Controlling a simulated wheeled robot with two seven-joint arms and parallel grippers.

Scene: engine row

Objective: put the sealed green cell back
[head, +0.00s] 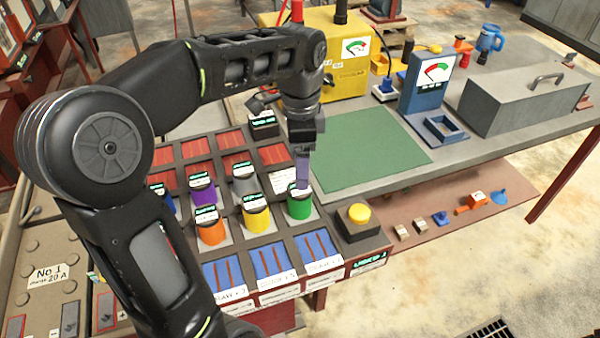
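The green cell (299,208) stands upright at the right end of the front row of cells in the dark rack (284,234). Its dark cap carries a small label, partly hidden by my gripper. My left gripper (302,184) points straight down at the cap from above. Its fingertips are at or just over the cap. I cannot tell whether they touch it or how far apart they are. My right gripper is not in view.
Yellow (256,218), orange (211,231) and purple (203,194) cells stand close by in the rack. A yellow button (358,214) sits to the right. Behind are a green mat (365,148), a blue meter (427,82) and a grey toolbox (520,100).

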